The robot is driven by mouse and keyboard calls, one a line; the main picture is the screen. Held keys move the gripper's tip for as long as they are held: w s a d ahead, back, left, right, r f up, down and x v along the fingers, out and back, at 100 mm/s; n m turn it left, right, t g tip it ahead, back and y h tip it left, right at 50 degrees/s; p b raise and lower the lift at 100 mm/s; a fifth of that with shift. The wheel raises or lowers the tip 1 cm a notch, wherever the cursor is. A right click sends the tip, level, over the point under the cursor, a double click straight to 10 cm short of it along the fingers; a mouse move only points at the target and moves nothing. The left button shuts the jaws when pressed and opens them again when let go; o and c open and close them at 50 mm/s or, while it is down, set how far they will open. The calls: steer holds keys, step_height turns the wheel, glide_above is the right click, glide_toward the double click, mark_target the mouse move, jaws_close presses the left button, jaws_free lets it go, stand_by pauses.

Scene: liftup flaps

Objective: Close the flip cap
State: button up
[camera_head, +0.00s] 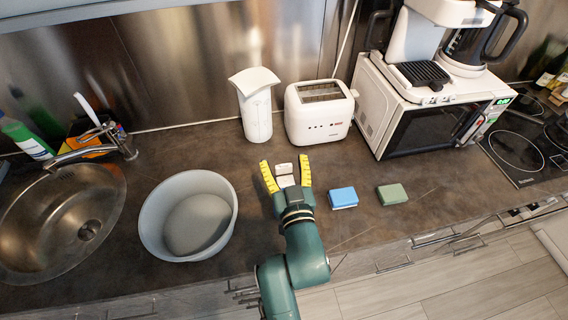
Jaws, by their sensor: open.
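A small white item (285,181) lies on the dark counter, with an upper white piece (284,168) just behind its front part. It looks like a small case with its flip cap raised, but it is too small to be sure. My gripper (286,172) has its yellow fingers spread, one on each side of the item. I cannot tell whether either finger touches it. My gripper's palm hides the near end of the item. A tall white container (257,115) with a wide, slanted top stands behind it, to the left.
A grey bowl (152,222) and the sink (62,240) are to the left. A white toaster (319,117) stands behind. A blue sponge (343,197) and a green sponge (391,194) lie to the right. A microwave (398,112) with a coffee machine (411,37) on top is at back right.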

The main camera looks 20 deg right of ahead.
steer(key=c, duration=1.2)
steer(key=shift+f+b, duration=0.2)
steer(key=shift+b, duration=0.45)
